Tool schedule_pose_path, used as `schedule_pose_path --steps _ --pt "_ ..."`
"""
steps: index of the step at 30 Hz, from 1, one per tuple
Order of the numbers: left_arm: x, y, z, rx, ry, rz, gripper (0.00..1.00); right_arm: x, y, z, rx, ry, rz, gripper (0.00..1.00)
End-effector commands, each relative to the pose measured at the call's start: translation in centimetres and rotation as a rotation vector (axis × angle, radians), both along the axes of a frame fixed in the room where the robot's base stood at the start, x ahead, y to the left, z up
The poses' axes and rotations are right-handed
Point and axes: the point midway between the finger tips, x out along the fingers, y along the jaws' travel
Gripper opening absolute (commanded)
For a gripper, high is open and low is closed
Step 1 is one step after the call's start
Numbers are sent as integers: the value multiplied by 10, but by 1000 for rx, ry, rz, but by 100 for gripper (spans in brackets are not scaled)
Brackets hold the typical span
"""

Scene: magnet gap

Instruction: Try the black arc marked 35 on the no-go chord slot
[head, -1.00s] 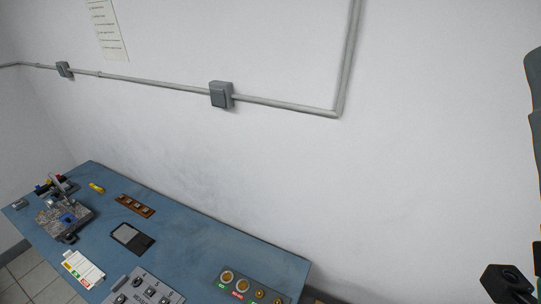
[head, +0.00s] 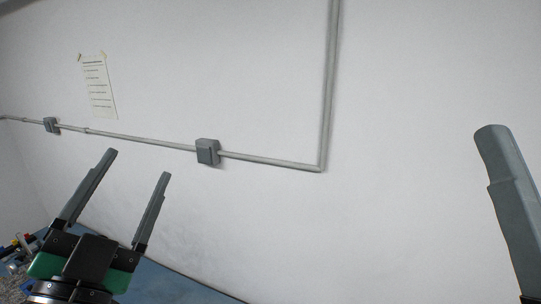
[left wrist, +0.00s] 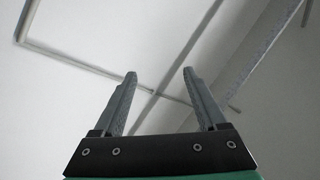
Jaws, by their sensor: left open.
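My left gripper (head: 139,164) is raised at the lower left of the head view, its two grey fingers spread apart and empty. It also shows in the left wrist view (left wrist: 160,73), with only wall and pipes behind the fingers. One grey finger of my right gripper (head: 510,205) shows at the right edge of the head view. Its other finger is out of frame, so its opening cannot be judged. I cannot make out the black arc marked 35 or the no-go chord slot in either current view.
A strip of blue table (head: 165,285) shows low in the head view, mostly cut off or behind my left gripper. Small coloured items (head: 18,243) sit at its far left corner. The white wall carries a pipe (head: 270,160), a grey box (head: 207,151) and a paper sheet (head: 97,85).

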Motion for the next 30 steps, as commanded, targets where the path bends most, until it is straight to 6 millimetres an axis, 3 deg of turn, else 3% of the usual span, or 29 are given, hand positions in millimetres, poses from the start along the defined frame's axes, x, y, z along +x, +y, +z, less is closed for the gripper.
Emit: schedule_pose_path --steps 1,3,6,12,30 --pt "-35 2 28 -88 -103 -50 75 0 0 0 0 0 0 74" --pt "-81 3 56 -222 -222 -146 75 0 0 0 0 0 0 74" --pt "-124 5 76 -417 -320 -313 75 0 0 0 0 0 0 74" --pt "-122 5 75 -587 -298 -444 75 0 0 0 0 0 0 74" --pt "-121 5 75 -589 -297 -444 75 0 0 0 0 0 0 74"
